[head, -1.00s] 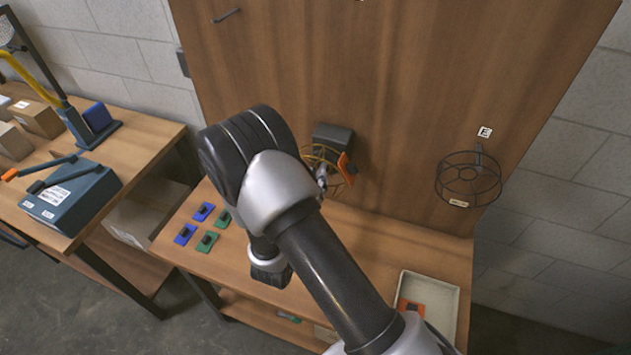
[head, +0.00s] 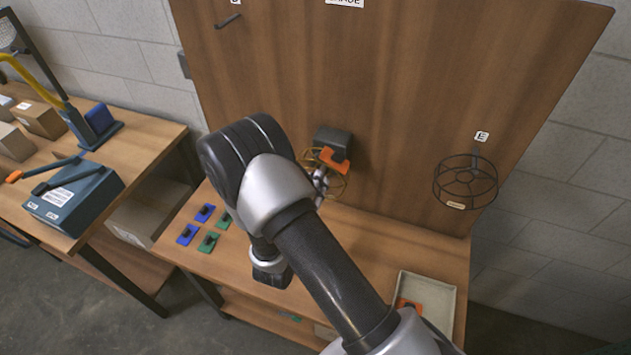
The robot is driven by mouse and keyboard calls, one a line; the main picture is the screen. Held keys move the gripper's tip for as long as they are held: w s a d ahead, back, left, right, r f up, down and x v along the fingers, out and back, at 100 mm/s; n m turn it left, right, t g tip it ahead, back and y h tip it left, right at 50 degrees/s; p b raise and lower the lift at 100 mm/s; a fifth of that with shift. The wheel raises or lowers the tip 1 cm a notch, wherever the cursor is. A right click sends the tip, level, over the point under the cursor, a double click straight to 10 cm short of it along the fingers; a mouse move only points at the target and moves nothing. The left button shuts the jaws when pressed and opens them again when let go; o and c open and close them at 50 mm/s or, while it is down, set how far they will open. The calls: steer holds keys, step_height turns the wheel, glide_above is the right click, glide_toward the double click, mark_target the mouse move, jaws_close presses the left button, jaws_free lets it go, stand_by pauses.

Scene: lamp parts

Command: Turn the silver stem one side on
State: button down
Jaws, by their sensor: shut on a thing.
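A small silver piece, which looks like the silver stem (head: 320,179), shows just right of my arm's elbow, in front of the wooden board. A thin yellow wire frame (head: 343,184) rings it, and an orange piece (head: 334,160) sits at its upper right. A dark grey block (head: 333,139) is directly above and behind them on the board; whether they touch it cannot be told. The lower left of the stem is hidden by my arm. My gripper is not discernible, hidden behind my arm, so its hold on the stem cannot be seen.
A black wire frame (head: 465,182) hangs on the board (head: 430,90) at the right, under an E label. Blue and green plates (head: 209,241) lie on the bench at the left. A pale tray (head: 437,295) with an orange plate stands at front right.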

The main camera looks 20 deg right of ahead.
steer(key=n+p, duration=0.1)
steer(key=n, duration=0.4)
steer(key=shift+n+p, duration=0.3)
stand_by(0.4)
steer(key=c, duration=1.6)
jaws_free()
steer(key=shift+o, duration=0.2)
steer(key=shift+s+a, duration=0.1)
steer(key=v, duration=1.1)
steer(key=shift+s+a, duration=0.2)
steer(key=shift+s, duration=0.15)
